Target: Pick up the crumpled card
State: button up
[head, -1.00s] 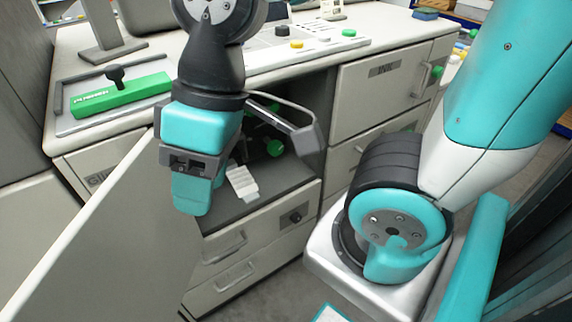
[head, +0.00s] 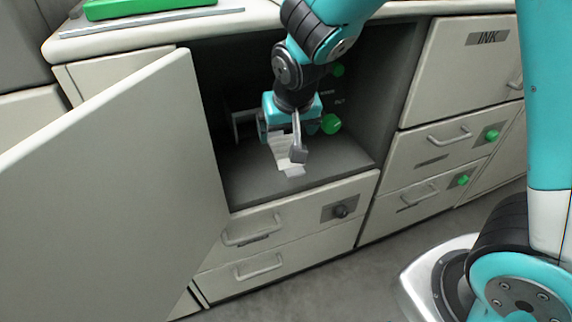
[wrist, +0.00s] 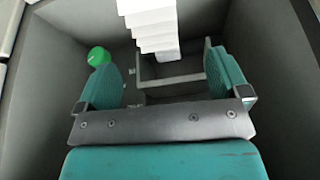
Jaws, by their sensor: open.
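The crumpled card (head: 282,152) is a white strip with pleat-like folds. It lies in the open cabinet compartment, close to its front, partly hidden by my arm in the head view. In the wrist view the card (wrist: 150,24) shows stepped folds at the top centre, cut off by the picture edge. My gripper (head: 286,132) is inside the compartment, above and behind the card. In the wrist view my gripper (wrist: 165,75) has its two teal fingers wide apart with nothing gripped between them. I cannot tell the exact gap to the card.
The open cabinet door (head: 120,190) stands to the left of the compartment. A green knob (head: 330,124) is inside, right of my gripper, and grey bracket bars (wrist: 170,82) show between the fingers. Drawers with handles (head: 252,228) are below. The compartment's front right floor is clear.

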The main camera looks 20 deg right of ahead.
aim_at(286, 146)
jog(key=x, duration=0.7)
jog(key=shift+w+d+f+b, duration=0.1)
jog(key=shift+w+d+b, duration=0.05)
jog(key=shift+d+b, duration=0.25)
jog(key=shift+f, duration=0.3)
jog(key=c, duration=1)
